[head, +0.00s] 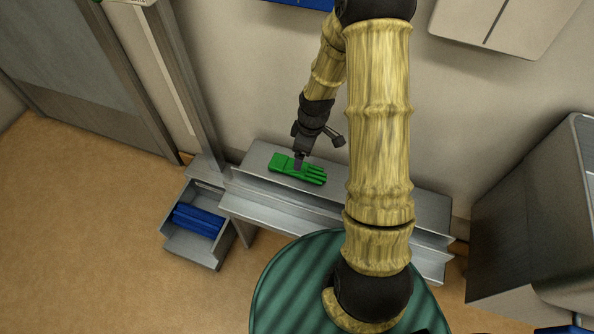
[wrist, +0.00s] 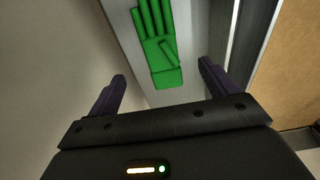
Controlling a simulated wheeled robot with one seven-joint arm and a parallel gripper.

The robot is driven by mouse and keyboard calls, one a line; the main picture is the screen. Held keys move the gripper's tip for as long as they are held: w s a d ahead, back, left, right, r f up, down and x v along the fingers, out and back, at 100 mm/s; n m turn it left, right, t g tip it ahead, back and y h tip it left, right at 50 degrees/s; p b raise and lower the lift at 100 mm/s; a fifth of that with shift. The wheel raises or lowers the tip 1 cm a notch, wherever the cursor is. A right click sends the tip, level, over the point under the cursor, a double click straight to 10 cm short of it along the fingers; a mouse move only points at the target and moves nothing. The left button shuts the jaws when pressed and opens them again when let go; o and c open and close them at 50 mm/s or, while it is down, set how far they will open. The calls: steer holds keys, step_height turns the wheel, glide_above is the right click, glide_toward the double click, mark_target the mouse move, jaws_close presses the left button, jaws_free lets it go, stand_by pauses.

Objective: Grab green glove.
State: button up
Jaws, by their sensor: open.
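The green glove (head: 298,169) lies flat on a grey metal shelf (head: 410,204) against the wall, its fingers pointing right in the head view. In the wrist view the glove (wrist: 158,45) is at the top centre, fingers toward the top edge and cuff nearest me. My gripper (head: 299,160) is over the glove in the head view and hides a small part of it. In the wrist view my gripper (wrist: 163,84) is open, its two dark fingers apart with nothing between them. The glove's cuff lies beyond the fingertips, and I cannot tell the exact height gap.
A grey bin (head: 199,249) holding something blue (head: 199,219) stands at the shelf's left end. A metal post (head: 187,80) rises beside a grey door (head: 75,65). A large metal cabinet (head: 530,210) stands at right. The brown floor (head: 90,250) at left is clear.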

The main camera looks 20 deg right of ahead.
mark_target(280, 163)
steer(key=shift+w+a+f+b, duration=0.1)
steer(key=shift+f+b, duration=0.1)
steer(key=shift+f, duration=0.65)
steer(key=shift+w+a+f+b, duration=0.1)
steer(key=shift+f+b, duration=0.05)
steer(key=shift+f, duration=0.65)
steer(key=shift+f, duration=0.1)
steer(key=f, duration=0.1)
steer(key=f+b, duration=0.1)
steer(key=f, duration=0.1)
steer(key=a+f+b, duration=0.1)
steer(key=f, duration=0.1)
steer(key=shift+w, duration=0.25)
steer(key=shift+c, duration=0.3)
steer(key=c, duration=1)
